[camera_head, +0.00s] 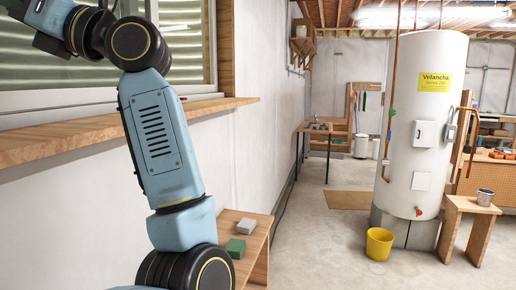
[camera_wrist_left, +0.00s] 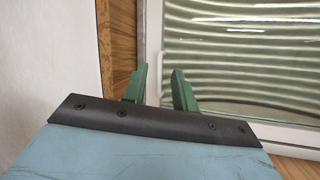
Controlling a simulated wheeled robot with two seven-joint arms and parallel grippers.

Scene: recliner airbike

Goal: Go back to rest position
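My left arm is raised along the left side of the head view, bent and reaching up to the window at the top left. Its gripper is not clearly visible there. In the left wrist view, the two green fingers of my left gripper (camera_wrist_left: 158,84) stand apart with nothing between them. They point toward the wooden trim and white frame of the window (camera_wrist_left: 245,70). Whether the fingertips touch anything cannot be told. My right gripper and right arm are in neither view.
A wooden sill (camera_head: 70,138) runs under the window, close to my left arm. A low wooden table (camera_head: 257,240) holds a green block (camera_head: 236,248) and a grey block (camera_head: 246,225). A white tank (camera_head: 425,120), yellow bucket (camera_head: 379,244) and stool (camera_head: 466,206) stand right. The middle floor is clear.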

